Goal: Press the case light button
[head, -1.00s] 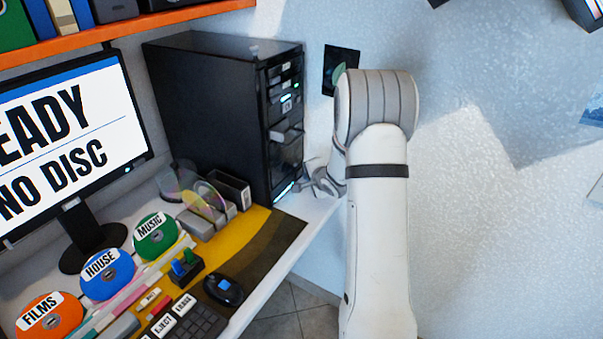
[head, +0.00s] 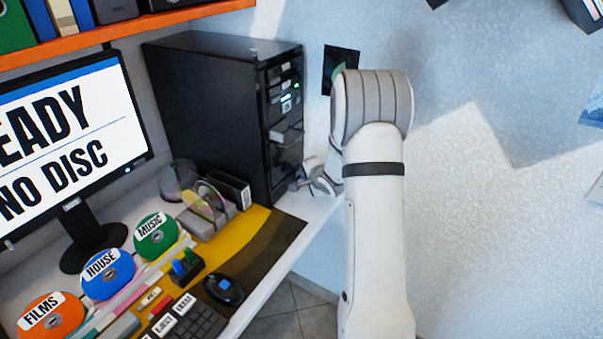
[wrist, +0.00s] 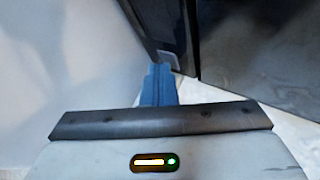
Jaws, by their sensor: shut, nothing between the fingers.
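The black computer case (head: 205,110) stands upright at the back of the desk, its front panel (head: 285,155) facing right. My gripper (head: 294,186) is low at the panel's bottom front, partly hidden by my own arm. In the wrist view its blue fingers (wrist: 159,82) are together and empty, with their tips at or very near the lower edge of the dark case (wrist: 165,25). I cannot tell whether they touch. The case light button cannot be made out; the fingers and arm cover that part. No glow shows at the panel's bottom. Small lights show higher up.
The monitor (head: 75,140) reads "READY NO DISC". A disc stand (head: 205,205), labelled discs (head: 108,272), a mouse (head: 223,290) and a keyboard (head: 190,320) crowd the desk. An orange shelf (head: 130,30) hangs above.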

